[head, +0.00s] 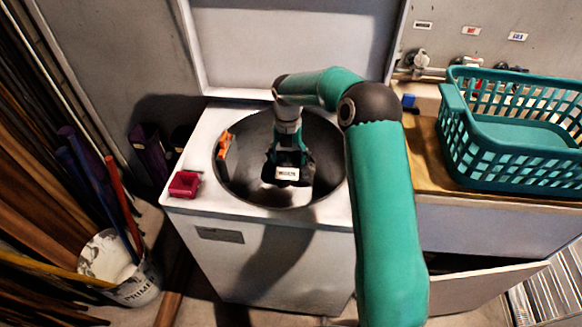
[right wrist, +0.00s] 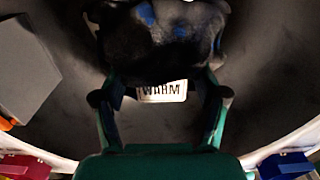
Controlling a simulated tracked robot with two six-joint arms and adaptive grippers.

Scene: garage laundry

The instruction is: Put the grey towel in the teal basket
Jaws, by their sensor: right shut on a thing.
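The teal basket (head: 470,172) stands upright on the wooden counter at the right in the head view, and the part of its inside that shows is empty. My right gripper (head: 287,176) points down into the open round drum (head: 237,182) of the white washer. In the right wrist view my right gripper (right wrist: 160,98) is shut on a dark crumpled cloth (right wrist: 165,45) with blue patches. It lies in shadow, so I cannot tell surely that it is the grey towel. A white "WARM" label (right wrist: 162,91) shows between the fingers. My left gripper is not in view.
The raised lid (head: 300,50) stands behind the drum. An orange thing (head: 223,145) sits at the drum's left rim, and a red box (head: 184,184) on the washer's front left corner. Pipes and taps (head: 420,65) are behind the counter. A bucket (head: 120,275) stands on the floor at left.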

